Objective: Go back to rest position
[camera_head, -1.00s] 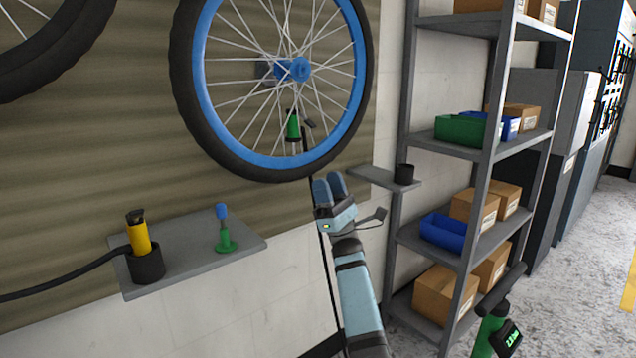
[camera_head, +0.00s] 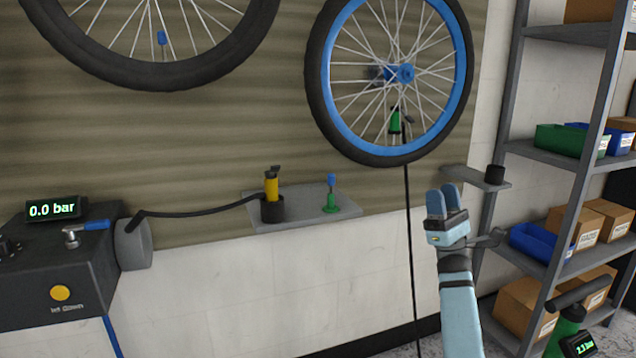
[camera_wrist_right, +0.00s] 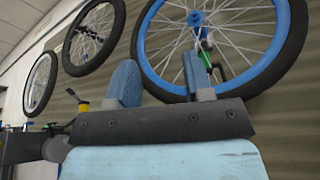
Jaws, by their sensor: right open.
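My right gripper (camera_head: 443,200) is raised in front of the wall, below the blue-rimmed wheel (camera_head: 328,100), and looks empty. In the right wrist view its two blue fingers (camera_wrist_right: 160,82) stand apart with nothing between them. The blue-rimmed wheel (camera_wrist_right: 292,30) shows behind and above the fingers there. A green tool (camera_head: 395,121) hangs in front of the wheel, with a dark line running down from it. My left gripper is not in either view.
A small shelf (camera_head: 300,216) holds a yellow-handled tool (camera_head: 271,187) in a black cup and a green stand (camera_head: 331,203). A dark machine (camera_head: 60,290) reads 0.0 bar at left. A grey rack (camera_head: 520,153) with boxes and bins stands at right. A dark-rimmed wheel (camera_head: 150,75) hangs upper left.

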